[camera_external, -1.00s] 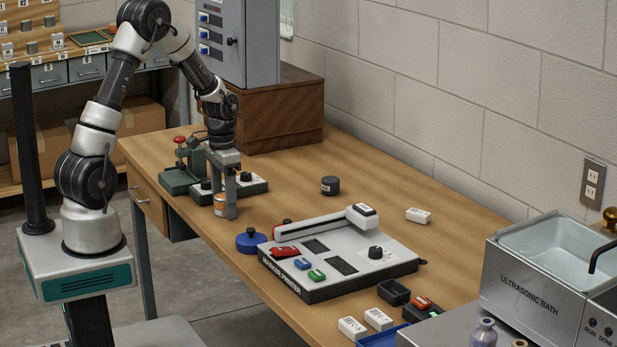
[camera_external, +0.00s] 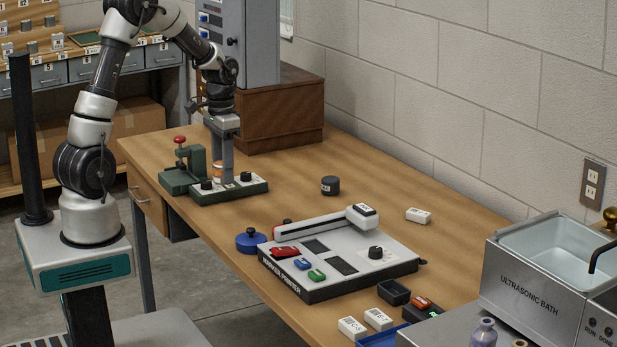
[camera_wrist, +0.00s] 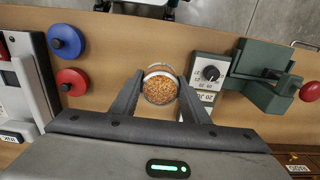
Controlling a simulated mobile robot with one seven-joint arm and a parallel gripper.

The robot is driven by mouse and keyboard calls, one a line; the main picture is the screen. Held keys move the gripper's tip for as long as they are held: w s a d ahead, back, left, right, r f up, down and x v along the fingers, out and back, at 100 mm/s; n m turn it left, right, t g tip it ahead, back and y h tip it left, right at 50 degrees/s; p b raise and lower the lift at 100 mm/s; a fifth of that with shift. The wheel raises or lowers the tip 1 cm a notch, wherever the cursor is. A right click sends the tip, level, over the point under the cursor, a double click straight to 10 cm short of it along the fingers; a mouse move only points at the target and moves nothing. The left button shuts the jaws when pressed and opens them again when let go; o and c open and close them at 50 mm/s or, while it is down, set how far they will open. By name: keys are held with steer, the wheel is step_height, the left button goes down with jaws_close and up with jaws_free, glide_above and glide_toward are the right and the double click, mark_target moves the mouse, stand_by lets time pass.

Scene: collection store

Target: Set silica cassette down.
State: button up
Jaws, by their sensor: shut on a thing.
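The silica cassette (camera_wrist: 160,88) is a round cup of orange beads with a pale rim. In the wrist view it sits between the two fingers of my gripper (camera_wrist: 160,84), which is shut on it. In the external view my gripper (camera_external: 225,177) points down in front of the green press, with an orange-and-white part of the cassette (camera_external: 217,170) showing beside the finger. The cassette appears held above the wooden bench (camera_external: 215,215). Its underside is hidden.
The green press (camera_external: 190,180) with its dial panel is close by, to the right in the wrist view (camera_wrist: 262,72). A blue round piece (camera_external: 250,240) and the marker printer (camera_external: 340,255) stand nearer the front. A black round pot (camera_external: 330,185) is to the right.

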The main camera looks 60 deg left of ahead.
steer(key=w+d+r+n+p, duration=0.1)
steer(key=w+d+p, duration=0.15)
steer(key=w, duration=0.95)
steer(key=w+d+r+p, duration=0.1)
steer(key=w+d+r, duration=0.15)
steer(key=w, duration=0.95)
steer(key=w+d+f+n, duration=0.1)
steer(key=w+d+f, duration=0.2)
steer(key=w+d, duration=0.4)
steer(key=f, duration=0.6)
steer(key=s+f+b, duration=0.1)
steer(key=f, duration=0.2)
steer(key=shift+d, duration=0.4)
steer(key=shift+f, duration=0.1)
steer(key=shift+f, duration=0.15)
steer(key=o, duration=1.1)
